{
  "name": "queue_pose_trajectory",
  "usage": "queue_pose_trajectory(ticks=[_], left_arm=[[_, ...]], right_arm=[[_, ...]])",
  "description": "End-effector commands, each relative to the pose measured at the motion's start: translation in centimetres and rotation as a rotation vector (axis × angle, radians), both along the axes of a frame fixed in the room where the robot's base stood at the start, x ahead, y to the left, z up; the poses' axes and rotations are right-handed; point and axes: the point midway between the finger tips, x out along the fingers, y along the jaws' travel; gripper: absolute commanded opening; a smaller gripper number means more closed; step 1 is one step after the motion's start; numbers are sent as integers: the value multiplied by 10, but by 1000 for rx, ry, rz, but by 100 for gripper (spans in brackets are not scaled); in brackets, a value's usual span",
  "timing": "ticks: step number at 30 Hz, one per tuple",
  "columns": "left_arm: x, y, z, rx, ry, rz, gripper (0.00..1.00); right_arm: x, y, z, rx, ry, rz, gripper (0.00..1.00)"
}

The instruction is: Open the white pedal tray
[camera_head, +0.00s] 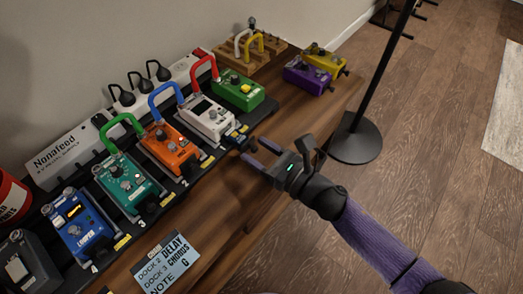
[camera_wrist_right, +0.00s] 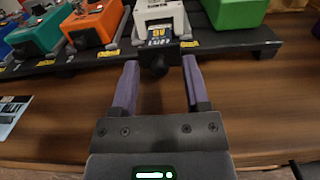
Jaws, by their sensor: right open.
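The white pedal (camera_head: 208,118) sits in the dark pedal rack, between the orange pedal and the green pedal, with a red cable arching at its back. In the right wrist view the white pedal (camera_wrist_right: 160,12) is straight ahead, with a blue label and a dark knob (camera_wrist_right: 153,58) at its front edge. The tray under it looks flush with the rack front. My right gripper (camera_wrist_right: 160,66) is open, its two purple fingers on either side of the knob. Whether they touch it cannot be told. My left gripper is not in view.
An orange pedal (camera_head: 170,147), a teal pedal (camera_head: 129,182) and a blue pedal (camera_head: 84,226) stand along the rack. A note card (camera_head: 165,263) lies on the wooden bench. Purple and yellow pedals (camera_head: 308,75) sit at the far end. A black stand (camera_head: 355,139) rises beside the bench.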

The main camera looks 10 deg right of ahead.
Motion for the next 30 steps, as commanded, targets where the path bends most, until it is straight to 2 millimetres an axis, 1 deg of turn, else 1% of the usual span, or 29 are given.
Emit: queue_pose_trajectory(ticks=[2, 5, 12, 15, 19, 30], left_arm=[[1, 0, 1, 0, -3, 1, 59], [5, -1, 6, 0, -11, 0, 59], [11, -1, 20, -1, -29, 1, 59], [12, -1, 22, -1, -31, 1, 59], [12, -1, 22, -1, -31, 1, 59], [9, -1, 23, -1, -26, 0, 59]], right_arm=[[-3, -3, 1, 1, 1, -1, 59], [-13, -13, 2, 0, 1, -2, 59], [-54, -54, 3, -1, 1, -2, 59], [-65, -65, 1, -1, 2, -2, 59], [-71, -71, 0, -1, 1, -1, 59], [-70, -71, -1, 1, 4, -2, 59]])
